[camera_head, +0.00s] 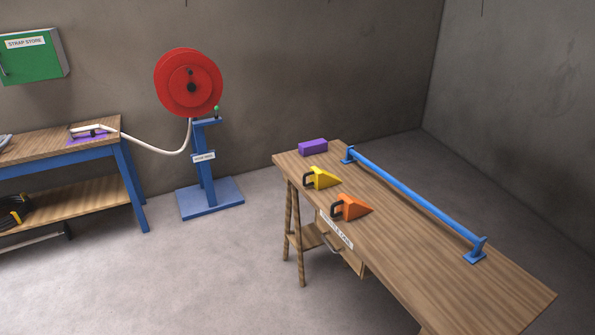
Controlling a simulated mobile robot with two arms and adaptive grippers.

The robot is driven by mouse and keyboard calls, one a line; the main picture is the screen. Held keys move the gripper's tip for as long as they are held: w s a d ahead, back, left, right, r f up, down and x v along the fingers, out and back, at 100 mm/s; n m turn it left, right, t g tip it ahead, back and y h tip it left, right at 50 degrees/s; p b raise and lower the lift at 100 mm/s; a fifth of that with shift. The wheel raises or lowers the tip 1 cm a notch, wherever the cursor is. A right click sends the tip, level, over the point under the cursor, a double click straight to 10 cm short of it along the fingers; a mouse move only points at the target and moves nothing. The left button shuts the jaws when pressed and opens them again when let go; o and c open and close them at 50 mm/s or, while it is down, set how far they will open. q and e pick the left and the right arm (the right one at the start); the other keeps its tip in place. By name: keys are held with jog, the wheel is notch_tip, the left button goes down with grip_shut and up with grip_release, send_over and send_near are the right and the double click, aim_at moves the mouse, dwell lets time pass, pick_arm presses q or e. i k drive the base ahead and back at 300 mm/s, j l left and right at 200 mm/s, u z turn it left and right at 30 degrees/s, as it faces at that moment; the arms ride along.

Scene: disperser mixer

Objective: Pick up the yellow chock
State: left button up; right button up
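The yellow chock (324,178) is a wedge with a dark handle on its left side. It rests on the left part of the wooden table (440,258) at the right, close to the table's front edge. An orange chock (352,207) of the same shape lies nearer to me, a little to its right, apart from it. Neither of my grippers shows in the head view, and nothing touches the yellow chock.
A purple block (313,147) lies behind the yellow chock. A blue rail (415,198) runs along the table's back. A red reel (188,83) on a blue stand (206,165), with a pale hose (155,150), stands left. A workbench (65,140) is further left. The floor between is clear.

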aim_at(320, 178)
jog(key=i+j+u, duration=0.3)
jog(key=i, duration=0.25)
jog(key=i+j+u, duration=0.3)
jog(key=i, duration=0.3)
jog(key=i+u, duration=0.3)
jog(key=i, duration=0.3)
jog(key=i+z, duration=0.4)
jog(key=i+j+z, duration=0.2)
jog(key=z, duration=0.15)
jog(key=i+j+z, duration=0.4)
jog(key=i+l, duration=0.05)
jog(key=l, duration=0.05)
